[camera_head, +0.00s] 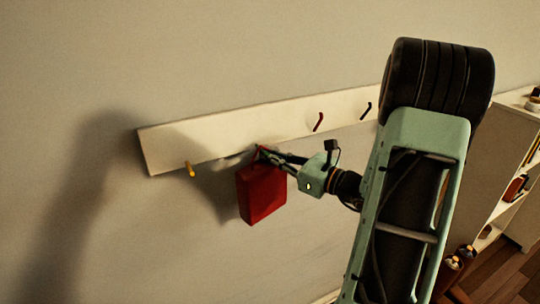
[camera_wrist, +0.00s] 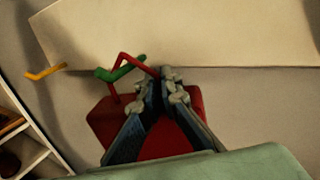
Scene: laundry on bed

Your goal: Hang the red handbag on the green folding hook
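The red handbag (camera_head: 262,192) hangs upright in front of the wall, just below the white rail. My gripper (camera_head: 266,153) reaches in from the right and is shut on its handle. In the wrist view, the fingertips (camera_wrist: 165,77) pinch the right part of the red handle (camera_wrist: 138,60), with the bag body (camera_wrist: 108,119) below and behind the fingers. The green folding hook (camera_wrist: 121,70) sticks out from the rail and crosses the handle loop near its upper left corner. Whether the handle rests on it I cannot tell. In the head view the hook is hidden.
The white rail (camera_head: 220,135) on the wall also carries a yellow hook (camera_head: 189,169) to the left, and a dark red hook (camera_head: 318,122) and a black hook (camera_head: 366,110) to the right. A shelf unit (camera_head: 510,205) stands at the far right.

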